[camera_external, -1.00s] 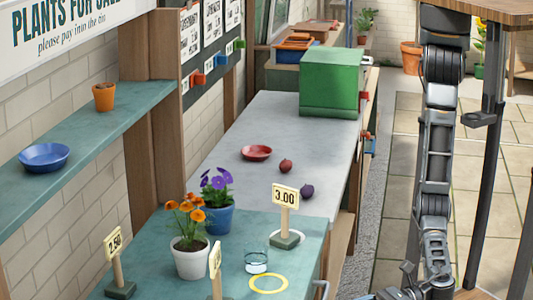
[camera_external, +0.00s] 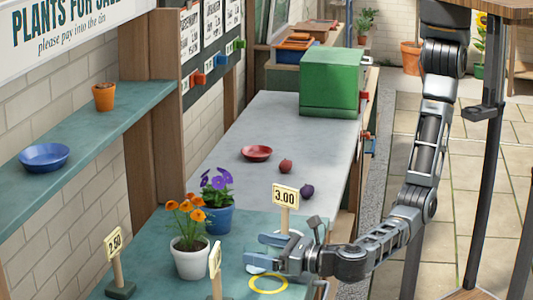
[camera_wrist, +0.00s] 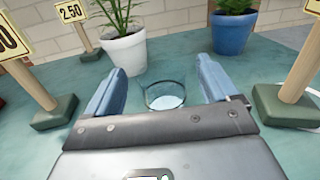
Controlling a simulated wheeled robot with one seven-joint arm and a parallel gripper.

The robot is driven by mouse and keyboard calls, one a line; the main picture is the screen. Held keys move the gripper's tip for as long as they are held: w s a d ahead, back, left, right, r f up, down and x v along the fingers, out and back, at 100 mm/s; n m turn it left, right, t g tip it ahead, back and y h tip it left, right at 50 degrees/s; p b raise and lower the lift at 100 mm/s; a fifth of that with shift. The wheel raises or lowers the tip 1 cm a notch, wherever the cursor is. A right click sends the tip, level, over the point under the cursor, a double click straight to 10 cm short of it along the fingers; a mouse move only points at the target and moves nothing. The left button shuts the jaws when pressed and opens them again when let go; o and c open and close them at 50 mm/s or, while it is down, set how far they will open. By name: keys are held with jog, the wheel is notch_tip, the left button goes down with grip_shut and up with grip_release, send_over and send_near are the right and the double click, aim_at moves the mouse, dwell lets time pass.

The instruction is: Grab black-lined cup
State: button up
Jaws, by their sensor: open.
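The black-lined cup is a small clear glass with a thin dark rim and a pale bottom. It stands upright on the green table (camera_wrist: 180,62), and in the wrist view the cup (camera_wrist: 165,97) shows between my two blue fingers. In the external view my gripper (camera_external: 258,250) covers most of the cup. My gripper (camera_wrist: 160,70) is open, with a finger to either side of the cup. I see a gap on both sides, so it is not gripped.
A white pot (camera_external: 191,263) with orange flowers and a blue pot (camera_external: 218,219) with purple flowers stand just beyond. A 3.00 price sign (camera_external: 285,196) stands close on the right, a 2.50 sign (camera_external: 115,246) on the left. A yellow ring (camera_external: 268,284) lies in front.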

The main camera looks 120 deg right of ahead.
aim_at(246, 246)
jog(key=x, duration=0.3)
jog(key=shift+d, duration=0.15)
jog(key=shift+w, duration=0.1)
jog(key=c, duration=1.1)
